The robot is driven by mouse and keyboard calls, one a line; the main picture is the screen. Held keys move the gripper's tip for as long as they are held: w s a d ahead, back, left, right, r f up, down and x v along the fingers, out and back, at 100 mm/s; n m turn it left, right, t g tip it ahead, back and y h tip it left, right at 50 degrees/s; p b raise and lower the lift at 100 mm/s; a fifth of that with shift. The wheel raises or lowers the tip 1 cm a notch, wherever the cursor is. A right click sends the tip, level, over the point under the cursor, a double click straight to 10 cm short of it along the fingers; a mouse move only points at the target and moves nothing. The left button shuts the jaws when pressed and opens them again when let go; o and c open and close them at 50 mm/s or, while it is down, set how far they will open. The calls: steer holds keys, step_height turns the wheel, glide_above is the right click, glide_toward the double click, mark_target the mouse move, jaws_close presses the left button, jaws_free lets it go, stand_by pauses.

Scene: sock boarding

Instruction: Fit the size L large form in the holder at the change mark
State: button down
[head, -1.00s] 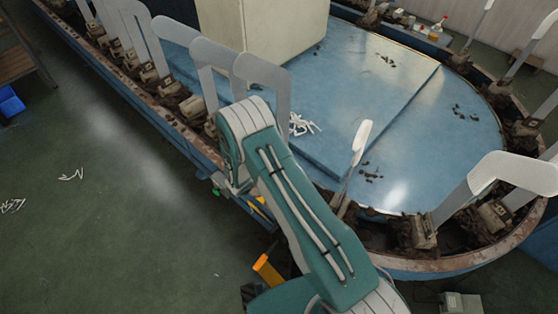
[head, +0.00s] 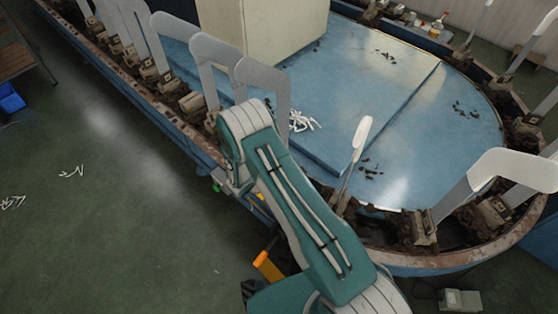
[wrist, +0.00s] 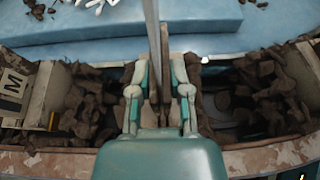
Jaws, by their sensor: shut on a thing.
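In the wrist view my gripper (wrist: 160,85) is shut on a thin upright form (wrist: 152,25), seen edge-on. It is over the trough, with dark clumps on both sides. A brown upright piece shows beside the form between the fingers. In the head view my arm hides the gripper. A form seen nearly edge-on (head: 361,132), with a pale foot, rises past my arm; it appears to be the held one. Its lower end is hidden, so I cannot tell whether it is seated in a holder. No size L mark or change mark is readable.
A holder marked M (wrist: 12,85) stands left of my gripper in the wrist view. Grey forms (head: 212,55) line the rail on the left, and another form (head: 505,168) stands right. White scraps (head: 302,121) lie on the blue deck (head: 400,125). Rusty rim (wrist: 60,163) edges the trough.

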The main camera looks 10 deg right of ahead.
steer(key=shift+f, duration=0.4)
steer(key=c, duration=0.5)
jaws_free()
steer(key=v, duration=1.2)
